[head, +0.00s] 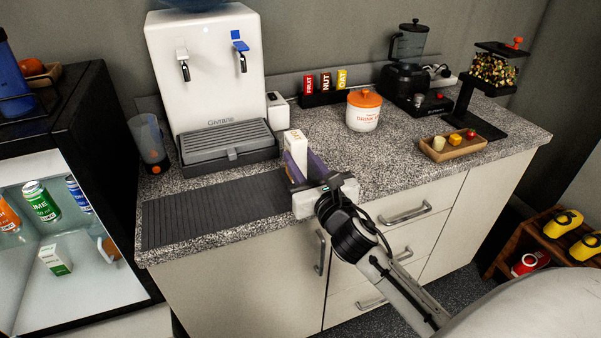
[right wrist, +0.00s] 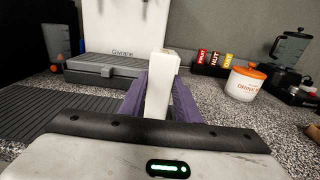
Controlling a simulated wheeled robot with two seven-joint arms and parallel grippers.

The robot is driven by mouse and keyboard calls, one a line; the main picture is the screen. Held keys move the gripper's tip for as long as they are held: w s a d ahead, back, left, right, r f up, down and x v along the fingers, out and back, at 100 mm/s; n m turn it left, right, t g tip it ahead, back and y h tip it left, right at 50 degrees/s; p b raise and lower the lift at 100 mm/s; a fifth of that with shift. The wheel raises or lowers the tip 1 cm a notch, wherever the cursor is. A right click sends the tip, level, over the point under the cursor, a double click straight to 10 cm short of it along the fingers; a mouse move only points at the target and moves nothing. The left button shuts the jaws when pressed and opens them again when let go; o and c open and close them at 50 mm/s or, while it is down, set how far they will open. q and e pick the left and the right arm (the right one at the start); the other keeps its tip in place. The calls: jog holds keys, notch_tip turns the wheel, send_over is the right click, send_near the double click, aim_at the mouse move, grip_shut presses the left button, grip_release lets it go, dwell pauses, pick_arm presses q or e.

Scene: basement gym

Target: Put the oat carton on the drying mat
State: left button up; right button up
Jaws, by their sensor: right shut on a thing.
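A white carton (head: 295,149), which I take for the oat carton, stands upright between the purple fingers of my right gripper (head: 306,166). The gripper is shut on it. The carton also shows in the right wrist view (right wrist: 161,84), with a plain white side towards me. The fingers hide its lower part, so I cannot tell whether it touches the counter. The dark ridged drying mat (head: 205,212) lies flat and empty at the front left of the counter. The carton is at the mat's right end. The mat shows at left in the right wrist view (right wrist: 30,118). My left gripper is not in view.
A white water dispenser (head: 205,75) with a grey drip tray stands behind the mat, and a clear cup (head: 149,143) at its left. An orange-lidded jar (head: 363,111), a wooden tray (head: 453,146) and a blender stand to the right. An open fridge (head: 60,240) is at left.

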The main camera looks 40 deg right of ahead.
jog(key=shift+f, duration=1.3)
jog(key=shift+f+b, duration=0.1)
jog(key=shift+b, duration=0.2)
jog(key=o, duration=1.2)
